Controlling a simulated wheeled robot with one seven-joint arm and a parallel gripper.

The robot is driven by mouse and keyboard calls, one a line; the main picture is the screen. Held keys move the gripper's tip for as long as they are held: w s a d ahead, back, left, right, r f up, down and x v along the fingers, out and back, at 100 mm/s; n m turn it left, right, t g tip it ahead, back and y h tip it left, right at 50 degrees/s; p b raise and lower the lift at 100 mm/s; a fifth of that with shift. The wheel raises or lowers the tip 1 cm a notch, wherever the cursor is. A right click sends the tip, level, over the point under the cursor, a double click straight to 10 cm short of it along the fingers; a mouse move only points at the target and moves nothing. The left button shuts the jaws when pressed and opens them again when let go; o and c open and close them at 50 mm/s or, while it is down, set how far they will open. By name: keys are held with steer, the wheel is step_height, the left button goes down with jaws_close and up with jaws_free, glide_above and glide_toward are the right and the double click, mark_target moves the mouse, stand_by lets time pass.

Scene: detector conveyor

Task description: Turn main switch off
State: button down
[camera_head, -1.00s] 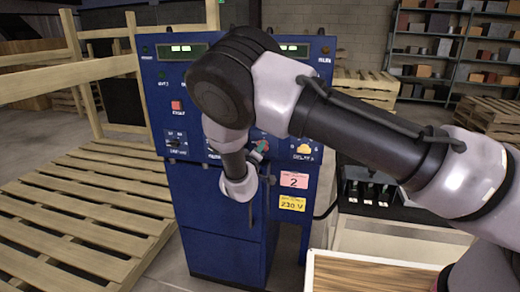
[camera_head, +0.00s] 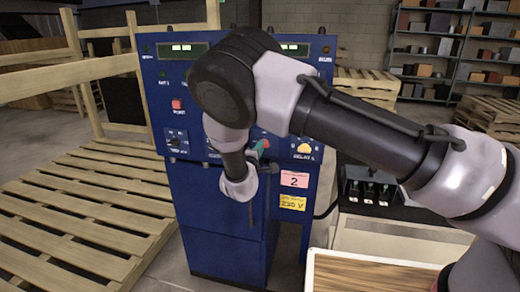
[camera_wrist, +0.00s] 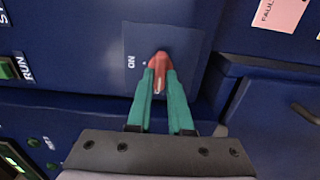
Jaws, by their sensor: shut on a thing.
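The red main switch (camera_wrist: 160,60) is a knob on a dark plate on the front of the blue cabinet (camera_head: 213,225). White lettering reading ON is beside it in the wrist view; other lettering by the knob is mostly covered. My gripper (camera_wrist: 160,78) has green fingers on both sides of the red knob and is shut on it. The knob's exact setting is hard to read.
The cabinet panel carries lit displays (camera_head: 183,48), a red button (camera_head: 177,104) and a yellow knob (camera_head: 305,147). A cabinet handle (camera_wrist: 305,115) is at the right in the wrist view. Wooden pallets (camera_head: 90,200) lie left; a wood-topped surface (camera_head: 365,275) is at the lower right.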

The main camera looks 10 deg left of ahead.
steer(key=shift+f, duration=0.1)
steer(key=c, duration=0.8)
jaws_free()
steer(key=shift+s, duration=0.15)
steer(key=s, duration=1)
steer(key=shift+s+a, duration=0.15)
steer(key=shift+s, duration=0.15)
